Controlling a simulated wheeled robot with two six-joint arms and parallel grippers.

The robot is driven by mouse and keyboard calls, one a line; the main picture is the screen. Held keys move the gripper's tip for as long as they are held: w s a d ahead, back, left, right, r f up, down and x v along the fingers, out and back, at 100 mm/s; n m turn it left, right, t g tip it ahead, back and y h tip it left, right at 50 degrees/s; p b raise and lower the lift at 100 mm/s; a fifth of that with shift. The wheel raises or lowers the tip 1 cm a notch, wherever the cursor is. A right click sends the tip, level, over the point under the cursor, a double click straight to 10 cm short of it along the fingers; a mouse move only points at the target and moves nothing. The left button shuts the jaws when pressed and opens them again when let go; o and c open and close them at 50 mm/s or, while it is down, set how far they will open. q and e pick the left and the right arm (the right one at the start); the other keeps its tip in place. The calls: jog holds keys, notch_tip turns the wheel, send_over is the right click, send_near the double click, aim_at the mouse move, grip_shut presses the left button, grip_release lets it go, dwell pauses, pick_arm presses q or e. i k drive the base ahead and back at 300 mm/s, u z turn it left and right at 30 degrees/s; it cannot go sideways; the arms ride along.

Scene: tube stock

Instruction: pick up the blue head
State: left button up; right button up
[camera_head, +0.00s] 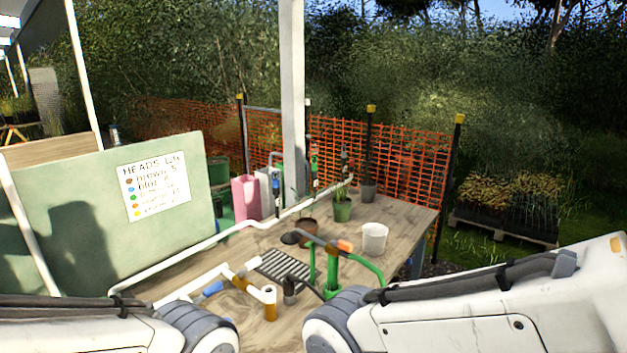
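A small blue piece (212,288), which may be the blue head, sits on the white piping low on the wooden table (400,220), left of centre. Another small blue part (275,184) shows on an upright pipe at the back of the table; I cannot tell which of the two is the head. My two white arms with grey joints come in at the bottom left and bottom right.
White pipes with tan parts, a dark grate (284,266), a green pipe (370,267) and an orange piece (345,245) crowd the near table. Pots and a white cup (374,239) stand behind. A green board with a sign (154,186) rises at left. The table's right side is clearer.

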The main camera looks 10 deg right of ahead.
aim_at(276, 182)
jog(key=z, duration=1.65)
jog(key=i, duration=1.8)
jog(key=u, duration=2.05)
